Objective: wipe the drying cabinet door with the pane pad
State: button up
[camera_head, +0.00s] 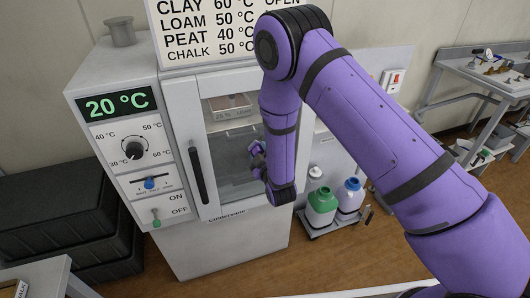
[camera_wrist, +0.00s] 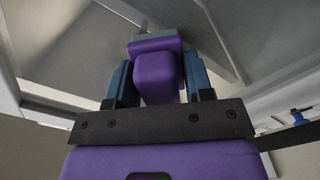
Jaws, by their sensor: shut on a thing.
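The drying cabinet door (camera_head: 177,100) is a pale framed door with a glass pane and a long dark handle (camera_head: 197,175). It looks closed. My gripper (camera_head: 258,160) is in front of the pane, right of the handle. In the wrist view my gripper (camera_wrist: 158,85) has its blue fingers shut on both sides of the pane pad (camera_wrist: 156,70), a purple block with a grey layer at its far end. The pad's grey end faces the door. I cannot tell whether it touches the glass. My arm hides the door's right part in the head view.
The control panel (camera_head: 130,145) left of the door shows 20 °C, a dial and switches. A green-labelled bottle (camera_head: 321,207) and a blue-capped bottle (camera_head: 350,196) stand on a low tray at right. Black crates (camera_head: 50,215) are at left. A bench (camera_head: 480,75) stands far right.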

aim_at(251, 149)
jog(key=shift+s+a, duration=0.2)
jog(key=shift+a, duration=0.5)
jog(key=shift+s+a, duration=0.2)
jog(key=shift+a, duration=0.45)
jog(key=shift+w+r, duration=0.1)
jog(key=shift+r, duration=0.75)
jog(key=w+d, duration=0.2)
jog(key=d, duration=0.6)
jog(key=shift+s, duration=0.1)
jog(key=shift+v, duration=2.9)
jog(key=v, duration=0.3)
